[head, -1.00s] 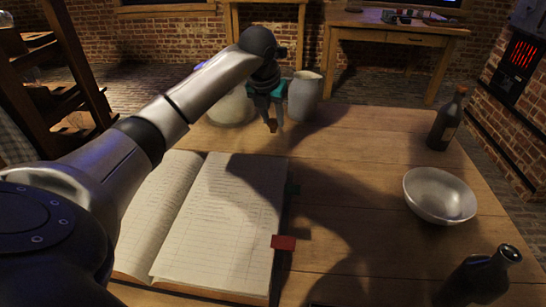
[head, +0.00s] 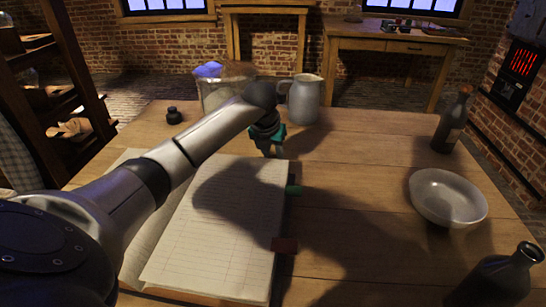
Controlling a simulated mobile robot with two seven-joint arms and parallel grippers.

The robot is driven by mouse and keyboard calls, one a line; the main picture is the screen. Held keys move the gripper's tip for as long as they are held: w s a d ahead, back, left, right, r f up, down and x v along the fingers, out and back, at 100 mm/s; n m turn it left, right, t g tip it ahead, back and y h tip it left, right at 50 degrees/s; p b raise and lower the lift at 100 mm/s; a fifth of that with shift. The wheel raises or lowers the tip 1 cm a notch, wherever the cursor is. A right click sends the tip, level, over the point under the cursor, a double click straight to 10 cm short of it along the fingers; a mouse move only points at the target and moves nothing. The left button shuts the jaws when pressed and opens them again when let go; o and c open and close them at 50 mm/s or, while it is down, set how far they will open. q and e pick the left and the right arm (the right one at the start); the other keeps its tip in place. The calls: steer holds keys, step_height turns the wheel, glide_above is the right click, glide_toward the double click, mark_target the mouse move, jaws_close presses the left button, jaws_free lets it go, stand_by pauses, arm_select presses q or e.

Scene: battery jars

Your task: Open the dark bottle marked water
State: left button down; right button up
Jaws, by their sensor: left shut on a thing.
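A dark bottle (head: 452,122) with a label stands upright at the table's far right; its top looks stoppered. A second dark bottle (head: 497,279) stands at the near right, cut off by the frame, and its mouth looks open. I cannot read a water mark on either. My left gripper (head: 271,150) points down over the table just beyond the open book, well left of both bottles. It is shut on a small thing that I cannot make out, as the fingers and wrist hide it. My right gripper is not in view.
A pale bowl (head: 447,198) sits between the bottles. A grey jug (head: 304,101) and a glass jar (head: 215,92) stand behind my left gripper. An open book (head: 215,225) lies in front. The table's middle is clear.

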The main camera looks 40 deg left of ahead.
arm_select(q)
steer(key=shift+f, duration=0.1)
steer(key=c, duration=0.6)
jaws_free()
steer(key=shift+o, duration=0.2)
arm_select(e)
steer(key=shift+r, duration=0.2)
arm_select(q)
steer(key=shift+r, duration=0.3)
steer(key=p+v, duration=0.4)
steer(key=v, duration=0.6)
steer(key=shift+s+r, duration=0.15)
steer(key=shift+r, duration=0.1)
steer(key=shift+s+d+r, duration=0.1)
steer(key=shift+s+r, duration=0.15)
steer(key=shift+r, duration=0.25)
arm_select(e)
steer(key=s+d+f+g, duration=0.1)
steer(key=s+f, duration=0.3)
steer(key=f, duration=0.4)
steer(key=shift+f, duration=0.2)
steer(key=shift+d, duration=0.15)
